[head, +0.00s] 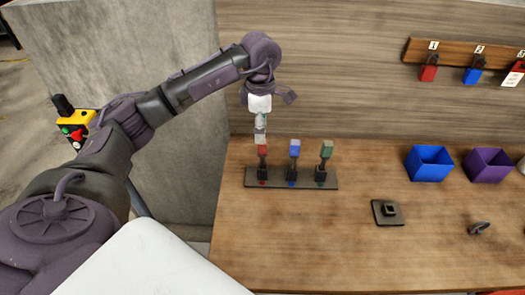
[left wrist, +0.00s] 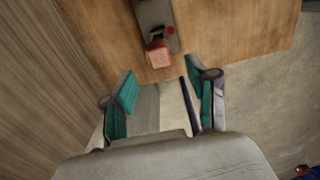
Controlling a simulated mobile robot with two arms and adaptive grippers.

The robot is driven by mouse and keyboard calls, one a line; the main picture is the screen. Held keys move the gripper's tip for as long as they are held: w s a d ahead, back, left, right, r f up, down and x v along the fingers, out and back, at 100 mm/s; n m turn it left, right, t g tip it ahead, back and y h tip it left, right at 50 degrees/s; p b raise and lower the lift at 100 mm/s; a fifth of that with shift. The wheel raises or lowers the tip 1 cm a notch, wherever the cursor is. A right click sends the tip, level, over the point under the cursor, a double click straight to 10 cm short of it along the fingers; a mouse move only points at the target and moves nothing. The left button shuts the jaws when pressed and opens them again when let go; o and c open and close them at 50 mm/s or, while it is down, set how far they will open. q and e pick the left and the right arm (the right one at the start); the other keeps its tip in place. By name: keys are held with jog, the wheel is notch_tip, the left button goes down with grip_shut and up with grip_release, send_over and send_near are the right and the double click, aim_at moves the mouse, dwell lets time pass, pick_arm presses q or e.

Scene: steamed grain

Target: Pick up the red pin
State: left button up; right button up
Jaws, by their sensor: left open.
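The red pin (head: 262,151) stands upright at the left end of a black rack (head: 325,184) on the wooden table. My left gripper (head: 260,132) points down just above the red pin's top. In the left wrist view the red pin (left wrist: 158,56) lies just beyond the two green-padded fingertips, roughly midway across the gap. The left gripper (left wrist: 160,78) is open and empty there. I cannot tell whether it touches the pin. My right gripper is in neither view.
A blue pin (head: 294,150) and a green pin (head: 326,151) stand right of the red one in the same rack. A black square base (head: 387,213), a blue box (head: 429,163) and a purple box (head: 486,165) are further right. A wooden wall rises behind the rack.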

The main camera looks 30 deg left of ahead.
aim_at(262, 160)
pick_arm(q)
jog(key=f+p, duration=0.2)
jog(key=shift+d+f, duration=0.25)
jog(key=shift+f, duration=0.05)
notch_tip(262, 160, down, 2)
jog(key=shift+f+p, duration=0.1)
jog(key=shift+p, duration=0.4)
jog(key=shift+w+f, duration=0.1)
jog(key=shift+f, duration=0.25)
grip_shut()
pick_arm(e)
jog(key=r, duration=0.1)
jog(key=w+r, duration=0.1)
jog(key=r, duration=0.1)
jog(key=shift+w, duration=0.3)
